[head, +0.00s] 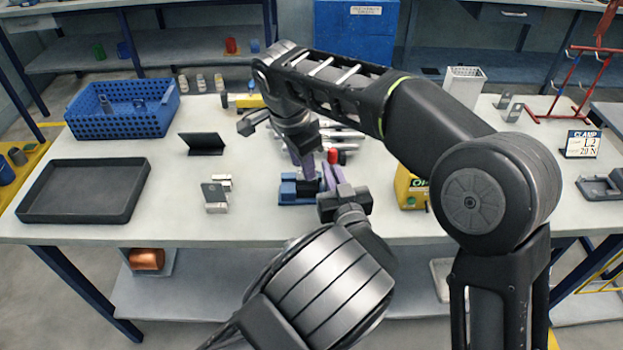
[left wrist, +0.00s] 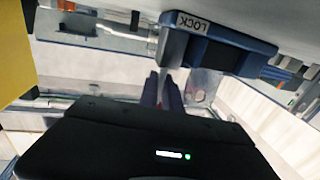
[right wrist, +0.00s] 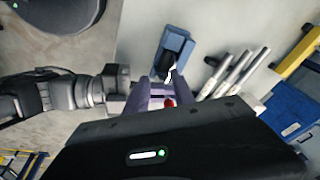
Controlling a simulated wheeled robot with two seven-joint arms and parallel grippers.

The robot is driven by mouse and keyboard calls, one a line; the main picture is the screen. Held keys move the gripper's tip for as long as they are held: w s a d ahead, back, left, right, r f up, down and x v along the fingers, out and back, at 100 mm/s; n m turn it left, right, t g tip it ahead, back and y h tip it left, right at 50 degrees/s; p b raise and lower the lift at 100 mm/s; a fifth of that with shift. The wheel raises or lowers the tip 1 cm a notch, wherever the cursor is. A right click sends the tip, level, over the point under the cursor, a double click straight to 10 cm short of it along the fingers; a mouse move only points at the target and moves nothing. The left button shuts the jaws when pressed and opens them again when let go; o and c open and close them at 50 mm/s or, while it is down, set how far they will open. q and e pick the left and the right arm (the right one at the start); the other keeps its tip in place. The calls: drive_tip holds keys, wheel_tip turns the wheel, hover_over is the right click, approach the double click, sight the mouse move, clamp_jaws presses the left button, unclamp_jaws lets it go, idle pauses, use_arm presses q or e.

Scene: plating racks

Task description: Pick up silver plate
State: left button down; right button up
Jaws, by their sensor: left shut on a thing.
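My left gripper (head: 335,180) reaches in from the bottom in the head view, its purple fingers close to a blue fixture (head: 290,190) on the table. In the left wrist view its fingers (left wrist: 165,92) are together at a shiny silver plate (left wrist: 206,84), beside the blue part marked LOCK (left wrist: 235,55). The plate's gripped edge is hard to see, and I cannot tell if it touches the fixture. My right gripper (head: 305,165) points down over the fixture. In the right wrist view its fingers (right wrist: 164,92) are apart, near the fixture (right wrist: 174,50).
A blue basket (head: 125,125) holding small plates and a dark tray (head: 82,214) stand at the left. A small block with a grey plate (head: 214,194) stands left of the fixture. A red rack (head: 575,90) is at the right. Metal tools (right wrist: 230,75) lie behind the fixture.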

drive_tip(key=w+d+r+m+y, duration=0.1)
drive_tip(key=d+r+m+y, duration=0.3)
drive_tip(key=d+m+y, duration=0.1)
drive_tip(key=shift+w+d+r+m+y, duration=0.15)
drive_tip(key=shift+d+r+m+y, duration=0.25)
drive_tip(key=shift+m+y, duration=0.1)
drive_tip(key=x, duration=0.7)
drive_tip(key=x, duration=0.5)
drive_tip(key=shift+a, duration=0.1)
drive_tip(key=shift+c, duration=0.2)
